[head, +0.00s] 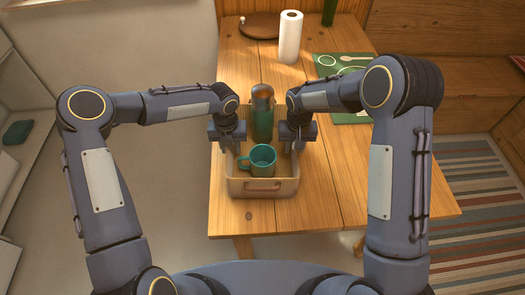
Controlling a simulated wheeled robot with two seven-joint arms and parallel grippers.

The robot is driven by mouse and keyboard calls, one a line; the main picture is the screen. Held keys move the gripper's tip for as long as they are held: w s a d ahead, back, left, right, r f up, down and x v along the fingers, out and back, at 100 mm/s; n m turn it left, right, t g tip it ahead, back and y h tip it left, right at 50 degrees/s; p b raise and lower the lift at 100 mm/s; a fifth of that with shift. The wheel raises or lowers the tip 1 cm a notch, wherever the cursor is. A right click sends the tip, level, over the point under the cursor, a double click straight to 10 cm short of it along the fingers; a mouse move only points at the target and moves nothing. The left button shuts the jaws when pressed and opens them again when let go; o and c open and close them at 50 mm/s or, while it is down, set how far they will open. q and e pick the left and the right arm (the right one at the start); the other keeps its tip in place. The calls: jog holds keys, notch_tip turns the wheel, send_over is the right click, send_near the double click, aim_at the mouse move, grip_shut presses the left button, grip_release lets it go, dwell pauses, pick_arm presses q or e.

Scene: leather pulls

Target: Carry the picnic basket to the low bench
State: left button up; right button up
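The picnic basket (276,188) is a pale open box with a brown leather pull on its near side. It rests on the wooden table near its front edge. A teal mug (263,160) stands in it, and a green flask (263,120) with a copper cap stands upright behind the mug, apparently inside too. My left gripper (229,140) is at the basket's left wall and my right gripper (299,138) at its right wall. The fingertips are small and partly hidden, so I cannot tell whether they close on the walls. A low wooden bench (455,88) runs along the back right.
The table (330,190) holds a paper towel roll (290,38), a round brown board (258,26), a green bottle (329,12) and a green place mat (326,72) with dishes. A striped rug (475,210) covers the floor at right. Pale floor (165,190) at left is clear.

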pick_arm(q)
jog(key=shift+f, duration=0.1)
grip_shut()
pick_arm(e)
grip_shut()
